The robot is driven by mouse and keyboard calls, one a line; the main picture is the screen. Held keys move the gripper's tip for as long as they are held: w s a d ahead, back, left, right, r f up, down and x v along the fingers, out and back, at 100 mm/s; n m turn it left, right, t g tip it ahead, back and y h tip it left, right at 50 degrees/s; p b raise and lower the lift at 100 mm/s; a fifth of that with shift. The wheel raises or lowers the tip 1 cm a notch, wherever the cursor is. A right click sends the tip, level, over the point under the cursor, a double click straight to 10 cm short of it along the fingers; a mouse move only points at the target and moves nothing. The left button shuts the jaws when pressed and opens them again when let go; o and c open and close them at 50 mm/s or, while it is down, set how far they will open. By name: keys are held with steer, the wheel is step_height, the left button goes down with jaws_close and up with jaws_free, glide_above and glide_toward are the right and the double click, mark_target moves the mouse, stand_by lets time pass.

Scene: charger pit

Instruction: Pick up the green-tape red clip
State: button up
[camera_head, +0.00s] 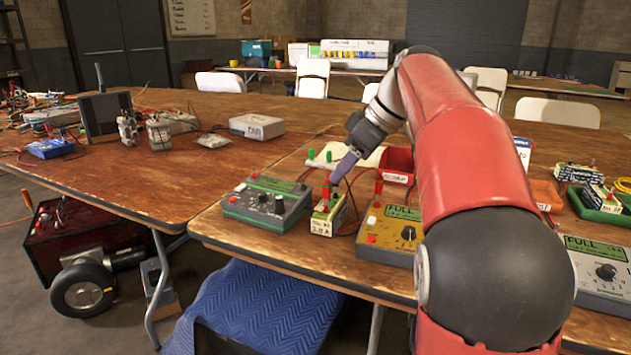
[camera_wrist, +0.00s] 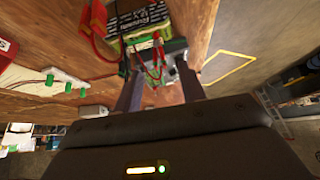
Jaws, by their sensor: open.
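A small red clip with green by it (camera_head: 326,190) stands on the end of a labelled battery pack (camera_head: 322,226) near the table's front edge. My gripper (camera_head: 336,178) reaches down from the right, its fingertips close above and beside the clip; I cannot tell if they touch it. In the wrist view my gripper (camera_wrist: 155,70) is open, its two fingers apart. A thin red wire or clip part (camera_wrist: 155,62) shows between the fingers in front of a dark block. The tape is too small to make out there.
A grey meter (camera_head: 265,205) stands left of the battery pack and a yellow meter (camera_head: 390,238) right of it. Another red clip (camera_head: 379,186) stands behind the yellow meter. Green pegs (camera_head: 329,156) and a red bin (camera_head: 397,163) are behind. Loose wires loop around the pack.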

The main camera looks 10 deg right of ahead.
mark_target(328, 182)
steer(key=x, duration=0.5)
steer(key=b+x, duration=0.1)
steer(key=x, duration=0.1)
steer(key=shift+w+a, duration=0.4)
steer(key=shift+w, duration=0.05)
steer(key=c, duration=0.9)
